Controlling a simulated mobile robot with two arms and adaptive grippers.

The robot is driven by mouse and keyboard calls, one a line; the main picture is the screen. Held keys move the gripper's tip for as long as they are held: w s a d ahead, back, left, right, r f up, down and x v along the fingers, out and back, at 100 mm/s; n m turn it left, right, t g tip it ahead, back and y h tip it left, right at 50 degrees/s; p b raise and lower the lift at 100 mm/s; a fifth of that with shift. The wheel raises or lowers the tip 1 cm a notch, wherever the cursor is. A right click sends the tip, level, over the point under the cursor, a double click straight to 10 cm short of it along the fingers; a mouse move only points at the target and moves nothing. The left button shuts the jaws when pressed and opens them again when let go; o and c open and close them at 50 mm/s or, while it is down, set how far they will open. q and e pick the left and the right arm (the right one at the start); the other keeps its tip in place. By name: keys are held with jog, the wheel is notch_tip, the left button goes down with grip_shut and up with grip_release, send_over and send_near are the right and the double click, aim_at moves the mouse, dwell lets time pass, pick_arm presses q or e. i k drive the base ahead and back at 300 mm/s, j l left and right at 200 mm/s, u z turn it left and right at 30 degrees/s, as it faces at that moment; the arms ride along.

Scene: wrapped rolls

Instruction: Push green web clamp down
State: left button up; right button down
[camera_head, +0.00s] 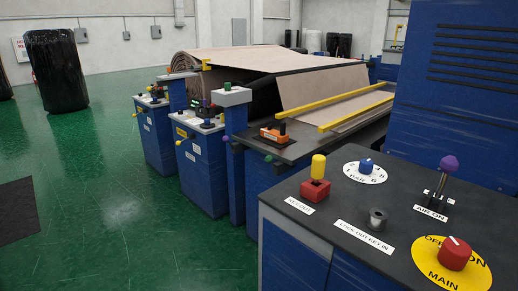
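Several small green parts show in the head view, and I cannot tell which one is the green web clamp. One green knob (227,86) sits on top of a white block on a blue post, left of the middle. Another small green part (269,158) shows at the front edge of the dark machine top, below an orange block (272,134). Neither of my grippers is in view.
A control panel (340,205) fills the near right, with a yellow-topped red key switch (316,182), a purple lever (449,163), a blue dial (366,166) and a red main switch (455,254). Black wrapped roll (55,70) stands back left. Green floor (110,205) is open at left.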

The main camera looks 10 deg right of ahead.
aim_at(269, 160)
jog(key=i+j+z, duration=0.1)
jog(key=i+j, duration=0.2)
jog(key=i+j+z, duration=0.1)
jog(key=i+j, duration=0.2)
jog(key=i+j+z, duration=0.1)
jog(key=i+j, duration=0.2)
jog(key=i+j+z, duration=0.1)
jog(key=i+j, duration=0.15)
jog(key=j, duration=0.25)
jog(key=i+j+z, duration=0.1)
jog(key=i+j, duration=0.15)
jog(key=j, duration=0.15)
jog(key=i+j+z, duration=0.1)
jog(key=i+j, duration=0.15)
jog(key=j, duration=0.15)
jog(key=i+j, duration=0.2)
jog(key=i, duration=0.15)
jog(key=i+j+z, duration=0.1)
jog(key=i, duration=0.25)
jog(key=j, duration=0.05)
